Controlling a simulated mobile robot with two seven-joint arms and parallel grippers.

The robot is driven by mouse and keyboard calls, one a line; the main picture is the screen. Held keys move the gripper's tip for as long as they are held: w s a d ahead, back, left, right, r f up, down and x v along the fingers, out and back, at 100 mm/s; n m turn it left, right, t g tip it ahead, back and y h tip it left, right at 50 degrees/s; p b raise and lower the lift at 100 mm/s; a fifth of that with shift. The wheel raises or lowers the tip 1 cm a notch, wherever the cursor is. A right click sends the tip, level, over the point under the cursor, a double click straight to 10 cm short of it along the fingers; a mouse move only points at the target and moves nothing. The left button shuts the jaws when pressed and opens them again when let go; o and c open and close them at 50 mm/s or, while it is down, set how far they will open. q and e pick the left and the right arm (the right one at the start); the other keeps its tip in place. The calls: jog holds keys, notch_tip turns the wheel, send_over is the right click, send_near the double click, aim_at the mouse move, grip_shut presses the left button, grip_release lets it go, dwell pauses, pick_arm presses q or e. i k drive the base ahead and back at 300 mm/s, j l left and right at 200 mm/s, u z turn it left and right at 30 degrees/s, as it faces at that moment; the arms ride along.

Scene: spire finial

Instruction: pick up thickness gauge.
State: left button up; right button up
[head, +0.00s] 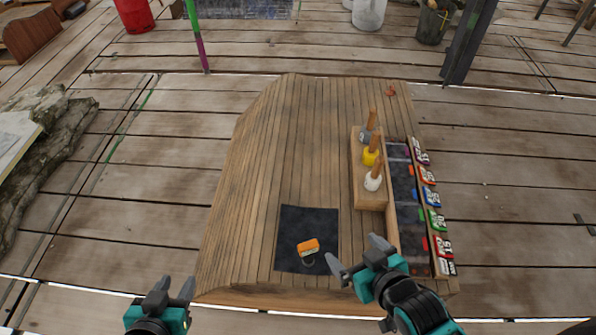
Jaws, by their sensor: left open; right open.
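A small orange item, which looks like the thickness gauge (308,247), lies on a dark mat (303,222) near the front of the wooden table. A thin dark loop shows at its lower edge. My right gripper (352,256) is open and empty, just right of the mat and apart from the orange item. My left gripper (175,287) is open and empty at the bottom left, off the table's front left corner.
A wooden rack (369,190) holds three wooden-handled tools. Right of it is a compartment tray (404,190) with several coloured labelled packs along its edge. A small orange-red object (390,91) lies at the far right. The table's left half is clear.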

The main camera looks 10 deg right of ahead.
aim_at(307, 251)
jog(key=k+l, duration=0.15)
jog(key=k, duration=0.25)
jog(key=k+l, duration=0.2)
jog(key=k, duration=0.2)
jog(key=k+l, duration=0.15)
jog(key=k, duration=0.25)
